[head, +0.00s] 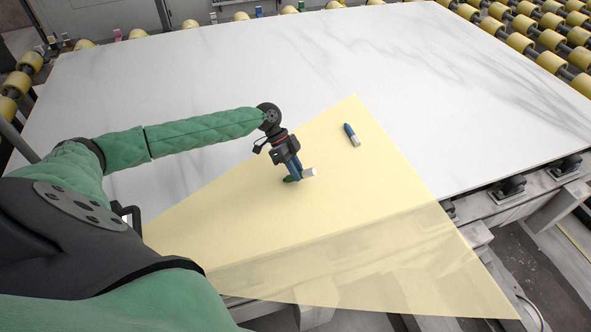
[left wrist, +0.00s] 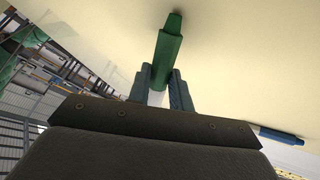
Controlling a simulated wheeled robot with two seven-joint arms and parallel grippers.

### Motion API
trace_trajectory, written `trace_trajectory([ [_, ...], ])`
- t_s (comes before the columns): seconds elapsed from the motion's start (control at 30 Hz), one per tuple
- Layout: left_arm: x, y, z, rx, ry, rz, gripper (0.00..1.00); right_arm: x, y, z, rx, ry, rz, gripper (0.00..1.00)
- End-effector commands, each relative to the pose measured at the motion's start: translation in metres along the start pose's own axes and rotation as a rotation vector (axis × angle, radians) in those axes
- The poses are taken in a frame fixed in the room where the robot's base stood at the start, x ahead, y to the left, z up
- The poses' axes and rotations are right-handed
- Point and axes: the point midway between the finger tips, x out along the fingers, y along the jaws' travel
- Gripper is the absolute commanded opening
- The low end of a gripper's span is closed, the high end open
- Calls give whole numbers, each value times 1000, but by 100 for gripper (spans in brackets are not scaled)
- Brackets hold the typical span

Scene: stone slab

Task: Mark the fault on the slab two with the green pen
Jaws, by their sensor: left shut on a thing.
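The green pen (head: 290,179) is held in my left gripper (head: 296,170), low over the slab. Its white end (head: 309,172) sticks out to the right of the fingers. In the left wrist view the green pen (left wrist: 168,50) sits between the two fingers (left wrist: 162,85), its green tip pointing away. Whether the tip touches the surface I cannot tell. The white slab (head: 200,70) has grey veins, strongest at the upper right; I cannot single out a fault. My right gripper is not in view.
A pale yellow, see-through area (head: 370,190) covers the slab's near part and runs past its front edge. A blue pen (head: 352,135) lies on it, right of my gripper; it also shows in the left wrist view (left wrist: 280,135). Yellow rollers (head: 550,40) stand beyond the slab.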

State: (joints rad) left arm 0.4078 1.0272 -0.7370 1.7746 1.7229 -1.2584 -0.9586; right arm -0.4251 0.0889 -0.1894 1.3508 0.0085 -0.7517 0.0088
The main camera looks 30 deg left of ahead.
Motion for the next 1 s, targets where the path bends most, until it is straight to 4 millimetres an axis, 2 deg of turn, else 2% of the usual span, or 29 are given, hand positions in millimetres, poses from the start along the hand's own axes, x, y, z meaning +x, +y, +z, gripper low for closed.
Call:
trace_trajectory([
  [1.0,3,-2,-5,0,0,-1,3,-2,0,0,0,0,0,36],
])
